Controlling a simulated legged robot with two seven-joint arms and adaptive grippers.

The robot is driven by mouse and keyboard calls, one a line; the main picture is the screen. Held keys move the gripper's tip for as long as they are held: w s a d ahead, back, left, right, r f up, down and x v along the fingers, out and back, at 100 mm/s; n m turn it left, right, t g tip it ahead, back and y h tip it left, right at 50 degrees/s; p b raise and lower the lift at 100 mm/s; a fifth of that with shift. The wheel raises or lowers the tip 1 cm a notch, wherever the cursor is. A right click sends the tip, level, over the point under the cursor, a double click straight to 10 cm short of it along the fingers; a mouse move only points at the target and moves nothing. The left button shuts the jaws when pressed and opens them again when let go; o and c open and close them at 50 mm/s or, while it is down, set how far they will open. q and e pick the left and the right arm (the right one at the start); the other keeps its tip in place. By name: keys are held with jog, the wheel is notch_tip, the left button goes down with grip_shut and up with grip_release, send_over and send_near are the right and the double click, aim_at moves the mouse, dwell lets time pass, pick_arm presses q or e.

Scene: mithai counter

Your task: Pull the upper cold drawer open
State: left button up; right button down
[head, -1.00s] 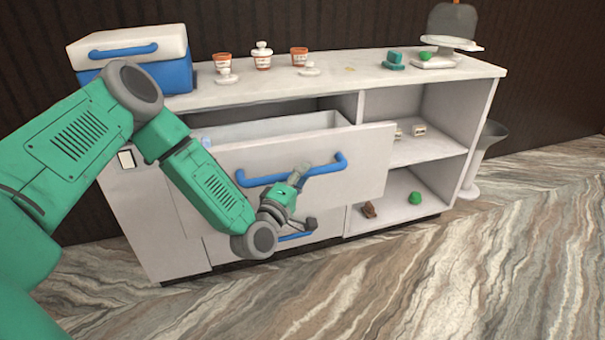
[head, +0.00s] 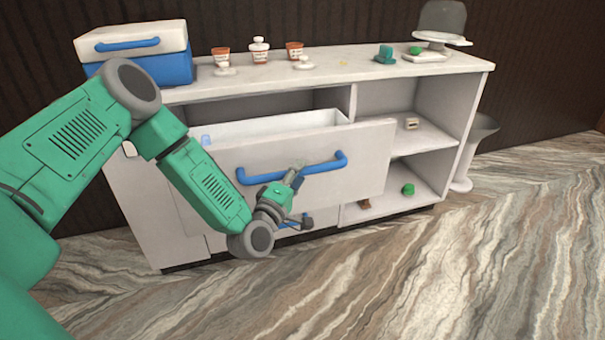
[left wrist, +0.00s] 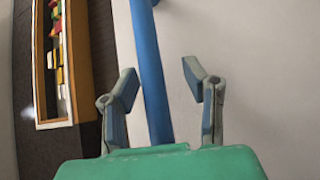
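The upper cold drawer (head: 345,178) stands pulled out of the white counter, its white inner bin showing above the front. Its blue bar handle (head: 322,167) runs across the front and crosses the left wrist view (left wrist: 151,85). My left gripper (head: 297,170) is at the middle of this handle. In the left wrist view my left gripper (left wrist: 160,84) has its fingers spread on either side of the bar. The left finger is close to the bar; whether it touches I cannot tell. A gap shows at the right finger. My right gripper is not in view.
A lower blue handle (head: 290,224) is partly hidden behind my gripper. A blue and white cool box (head: 150,68) and several small jars stand on the counter top (head: 330,70). Open shelves (head: 425,137) are at right. The floor in front is clear.

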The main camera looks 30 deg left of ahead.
pick_arm(q)
jog(key=shift+d, duration=0.1)
jog(key=shift+s+d, duration=0.1)
jog(key=shift+s, duration=0.1)
jog(key=s+f, duration=0.1)
jog(key=s, duration=1)
jog(key=shift+s+d+f, duration=0.15)
jog(key=shift+d+f, duration=0.1)
jog(key=shift+f, duration=0.1)
